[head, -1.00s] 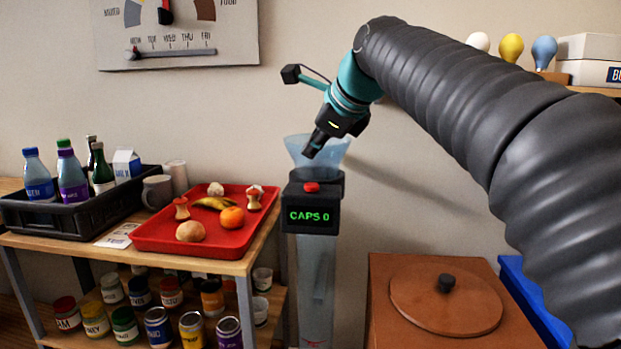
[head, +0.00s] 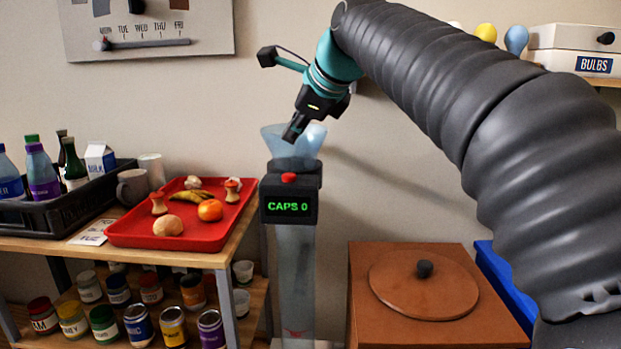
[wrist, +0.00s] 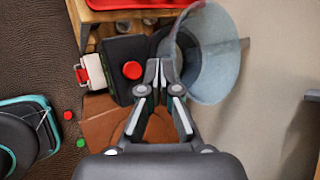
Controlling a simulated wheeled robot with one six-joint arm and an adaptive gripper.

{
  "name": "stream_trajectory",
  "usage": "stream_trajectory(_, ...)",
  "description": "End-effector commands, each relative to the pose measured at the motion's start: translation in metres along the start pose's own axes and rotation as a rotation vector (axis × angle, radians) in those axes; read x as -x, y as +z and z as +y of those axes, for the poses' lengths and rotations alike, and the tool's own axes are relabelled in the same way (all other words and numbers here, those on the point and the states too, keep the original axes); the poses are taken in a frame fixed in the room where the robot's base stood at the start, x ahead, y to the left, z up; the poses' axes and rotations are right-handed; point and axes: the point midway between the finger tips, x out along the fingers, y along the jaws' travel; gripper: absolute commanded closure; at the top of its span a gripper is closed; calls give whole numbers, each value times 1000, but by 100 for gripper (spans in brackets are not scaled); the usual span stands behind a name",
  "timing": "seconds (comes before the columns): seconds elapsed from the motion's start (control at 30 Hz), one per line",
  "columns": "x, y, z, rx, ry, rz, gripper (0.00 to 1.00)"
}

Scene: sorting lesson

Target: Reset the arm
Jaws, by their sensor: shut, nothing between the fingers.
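My gripper (head: 294,130) is shut and empty. In the head view it points down and left at the mouth of the pale blue funnel (head: 312,143), with my arm coming in from the upper right. In the wrist view my gripper (wrist: 158,66) has its fingertips together beside the funnel (wrist: 222,75), over its left rim. Below the funnel is a black counter box (head: 276,207) with a red button and a green "CAPS 0" display. The red button (wrist: 132,70) shows left of the fingertips in the wrist view.
A red tray (head: 140,236) with fruit and food scraps stands on the left shelf, beside a black crate (head: 98,203) of bottles. Several jars fill the lower shelf. A brown box with a round lid (head: 395,292) stands at the right. A red cap (wrist: 68,115) and a green cap (wrist: 81,143) show in the wrist view.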

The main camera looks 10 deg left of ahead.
Motion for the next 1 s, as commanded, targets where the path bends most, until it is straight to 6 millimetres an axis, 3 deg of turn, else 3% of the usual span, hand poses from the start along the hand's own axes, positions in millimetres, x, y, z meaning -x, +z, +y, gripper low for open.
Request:
stream_trajectory(0.17, 17, -47, 26, 192, -2, 75, 100)
stream_trajectory(0.37, 35, -122, 84, 533, 42, 193, 100)
stream_trajectory(0.57, 47, -194, 157, 876, 137, 289, 100)
stream_trajectory(0.8, 49, -273, 262, 1282, 310, 352, 100)
stream_trajectory(1.0, 43, -316, 333, 1530, 442, 350, 100)
